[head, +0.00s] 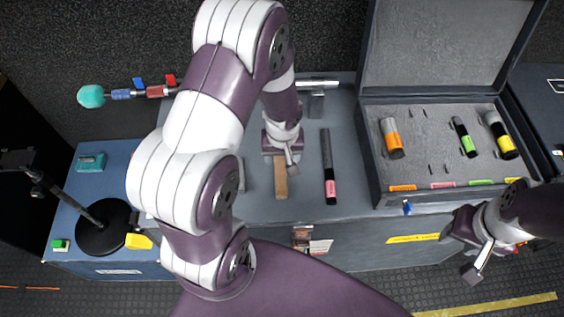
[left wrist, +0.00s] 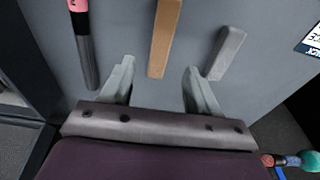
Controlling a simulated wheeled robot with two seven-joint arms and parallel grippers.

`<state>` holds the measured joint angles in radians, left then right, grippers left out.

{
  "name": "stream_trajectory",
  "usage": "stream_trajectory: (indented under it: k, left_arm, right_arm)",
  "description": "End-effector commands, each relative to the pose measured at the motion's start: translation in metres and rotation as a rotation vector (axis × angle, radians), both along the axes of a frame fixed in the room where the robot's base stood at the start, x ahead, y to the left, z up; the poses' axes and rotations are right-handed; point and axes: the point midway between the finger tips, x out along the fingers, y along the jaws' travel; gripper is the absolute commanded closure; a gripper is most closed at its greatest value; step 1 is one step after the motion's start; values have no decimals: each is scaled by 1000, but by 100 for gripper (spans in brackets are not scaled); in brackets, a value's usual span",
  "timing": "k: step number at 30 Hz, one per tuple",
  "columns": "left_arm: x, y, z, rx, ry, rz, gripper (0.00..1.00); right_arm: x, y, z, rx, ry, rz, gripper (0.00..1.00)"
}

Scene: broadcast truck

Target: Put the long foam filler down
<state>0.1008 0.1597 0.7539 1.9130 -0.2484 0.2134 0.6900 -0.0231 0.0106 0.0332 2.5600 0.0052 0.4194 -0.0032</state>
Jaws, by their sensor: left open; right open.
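A long tan bar (head: 280,178) lies on the grey worktop, and a grey bar (head: 251,178) lies apart to its left. Neither is labelled, so I cannot tell for sure which is the long foam filler. In the left wrist view the tan bar (left wrist: 165,38) runs toward the gap between my fingers, and the shorter grey bar (left wrist: 225,53) lies to the right. My left gripper (head: 287,160) is open above the far end of the tan bar. It also shows open and empty in the left wrist view (left wrist: 158,72). My right gripper (head: 480,258) is open and empty at the lower right.
A black microphone with a pink band (head: 329,170) lies right of the tan bar. An open case (head: 365,150) holds orange, green and yellow banded microphones in grey foam. A teal-headed microphone (head: 91,96) is at the left. A black stand base (head: 103,228) stands on the blue surface.

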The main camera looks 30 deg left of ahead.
Motion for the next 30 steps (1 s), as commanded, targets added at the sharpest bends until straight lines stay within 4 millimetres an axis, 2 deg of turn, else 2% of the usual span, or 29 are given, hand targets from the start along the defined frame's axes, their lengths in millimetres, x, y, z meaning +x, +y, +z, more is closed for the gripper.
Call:
stream_trajectory:
  k: [4,7,9,12,15,19,30]
  left_arm:
    - [-2,-3,20,2,-1,-21,40]
    - [-11,-13,51,5,-3,-136,40]
    - [-25,-23,76,6,-1,-257,40]
    - [-48,-36,104,4,1,-417,40]
    - [-65,-45,118,-1,-1,-526,40]
    - [-74,-48,123,-3,1,-575,40]
    - [-73,-48,122,-3,2,-573,40]
  right_arm:
    - [0,0,1,0,0,0,57]
    - [0,0,1,0,0,0,57]
    - [0,0,1,0,0,0,57]
    - [0,0,1,0,0,0,57]
    - [0,0,1,0,0,0,57]
    - [0,0,1,0,0,0,57]
    - [0,0,1,0,0,0,57]
